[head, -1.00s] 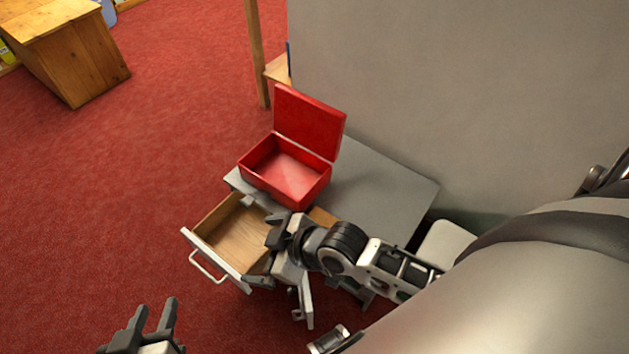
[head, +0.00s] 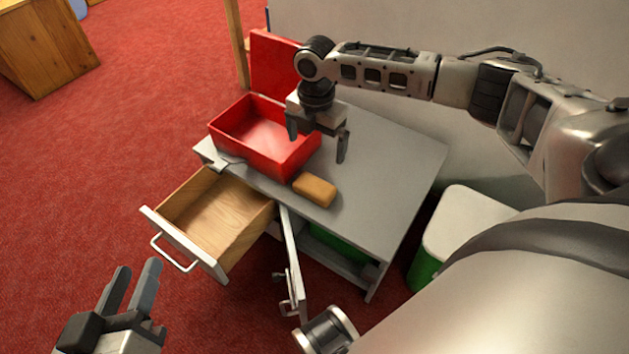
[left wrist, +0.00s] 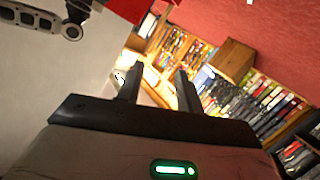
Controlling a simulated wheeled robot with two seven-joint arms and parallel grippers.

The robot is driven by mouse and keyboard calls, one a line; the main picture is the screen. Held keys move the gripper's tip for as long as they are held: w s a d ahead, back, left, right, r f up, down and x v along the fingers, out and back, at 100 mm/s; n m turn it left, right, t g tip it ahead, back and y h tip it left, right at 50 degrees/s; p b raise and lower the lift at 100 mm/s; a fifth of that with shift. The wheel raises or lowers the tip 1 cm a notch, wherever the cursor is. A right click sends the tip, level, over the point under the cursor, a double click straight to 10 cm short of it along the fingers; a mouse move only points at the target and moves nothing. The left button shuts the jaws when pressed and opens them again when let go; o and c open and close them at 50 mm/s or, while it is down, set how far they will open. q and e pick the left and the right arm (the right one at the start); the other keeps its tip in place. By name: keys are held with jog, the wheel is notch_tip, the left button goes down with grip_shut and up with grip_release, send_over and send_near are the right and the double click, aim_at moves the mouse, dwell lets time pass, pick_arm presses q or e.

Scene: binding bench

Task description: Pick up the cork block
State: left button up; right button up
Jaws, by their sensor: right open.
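The cork block (head: 314,190) is a small tan-brown block with rounded edges. It lies on the grey table top (head: 385,180) near its front edge, just right of the red box. My right gripper (head: 317,146) is open and empty, pointing down above the table. It is beyond the block in the head view and apart from it. My left gripper (head: 138,268) is open and empty at the lower left, away from the table. Its parted fingers also show in the left wrist view (left wrist: 158,80).
The red box (head: 245,155) stands open on the table, its lid up behind my right gripper. A wooden drawer (head: 215,215) is pulled out, and a cabinet door (head: 292,260) hangs open beside it. A green bin with a white lid (head: 465,225) stands at right.

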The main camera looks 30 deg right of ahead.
jog(key=b, duration=0.3)
send_over(315, 185)
jog(key=f, duration=0.7)
jog(key=shift+w+d+f, duration=0.2)
jog(key=shift+w+f, duration=0.05)
jog(key=shift+f, duration=0.5)
jog(key=shift+f+b, duration=0.3)
jog(key=shift+f, duration=0.05)
jog(key=f+b, duration=0.1)
jog(key=f, duration=0.1)
jog(key=f+b, duration=0.1)
jog(key=f, duration=0.1)
jog(key=shift+s+a+f+b, duration=0.1)
jog(key=shift+s+a+b, duration=0.05)
jog(key=shift+a+b, duration=0.15)
jog(key=shift+f, duration=0.15)
pick_arm(q)
notch_tip(315, 185, up, 6)
jog(key=w+m+t+h, duration=0.1)
jog(key=w+t+h, duration=0.1)
jog(key=t+h, duration=0.1)
jog(key=shift+w+m+t, duration=0.2)
jog(key=shift+m+t, duration=0.2)
jog(key=shift+t, duration=0.2)
pick_arm(e)
jog(key=shift+d, duration=0.1)
jog(key=c, duration=0.6)
